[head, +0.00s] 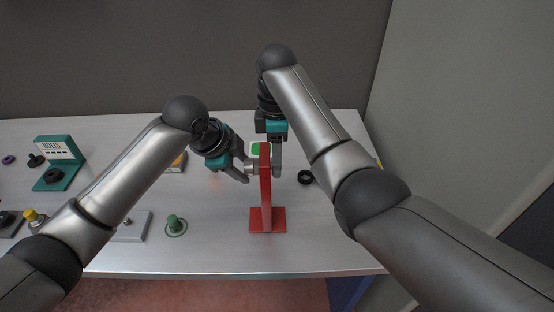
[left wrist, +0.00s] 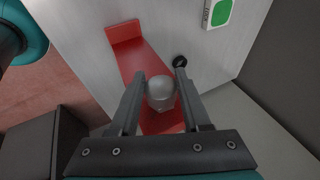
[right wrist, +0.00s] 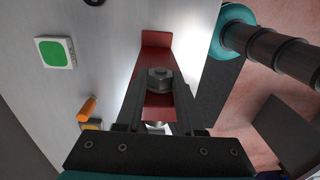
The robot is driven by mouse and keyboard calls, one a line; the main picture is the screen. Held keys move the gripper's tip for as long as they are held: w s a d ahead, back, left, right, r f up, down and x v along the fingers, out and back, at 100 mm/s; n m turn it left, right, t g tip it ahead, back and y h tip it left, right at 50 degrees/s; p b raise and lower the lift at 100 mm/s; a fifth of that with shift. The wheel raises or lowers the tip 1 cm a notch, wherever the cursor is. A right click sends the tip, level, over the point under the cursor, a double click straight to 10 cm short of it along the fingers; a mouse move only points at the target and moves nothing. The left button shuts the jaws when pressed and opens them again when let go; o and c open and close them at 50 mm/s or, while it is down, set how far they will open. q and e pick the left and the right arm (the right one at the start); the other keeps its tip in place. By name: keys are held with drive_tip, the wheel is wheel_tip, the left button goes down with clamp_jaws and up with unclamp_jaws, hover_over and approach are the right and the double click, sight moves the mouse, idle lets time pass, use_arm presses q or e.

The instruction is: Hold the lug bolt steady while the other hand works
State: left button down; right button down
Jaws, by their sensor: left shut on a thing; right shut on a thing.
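A red upright stand (head: 266,190) with a flat red foot rises from the table. A round-ended grey metal piece, seemingly one end of the lug bolt (left wrist: 161,93), sits at the stand's left face. My left gripper (head: 247,172) is shut on it, one finger on each side. On the right face is a hexagonal metal piece (right wrist: 160,80) with a round centre, like a nut or bolt head. My right gripper (head: 277,170) is shut on this hexagonal piece. The shaft through the stand is hidden.
A black ring (head: 305,177) lies right of the stand. A green peg (head: 175,225) and a grey plate (head: 132,227) lie to the left. A teal BOLTS holder (head: 58,163) stands far left. The table's front edge is close.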

drive_tip(key=shift+w+d+f+g, duration=0.1)
drive_tip(key=shift+d+g, duration=0.05)
drive_tip(key=shift+g, duration=0.25)
idle(0.4)
drive_tip(key=c, duration=0.5)
unclamp_jaws()
drive_tip(key=shift+w+r, duration=0.2)
drive_tip(key=shift+r, duration=1.8)
drive_tip(key=shift+w+r, duration=0.25)
drive_tip(key=shift+r, duration=1.75)
drive_tip(key=shift+w+r, duration=0.2)
drive_tip(key=shift+r, duration=1.8)
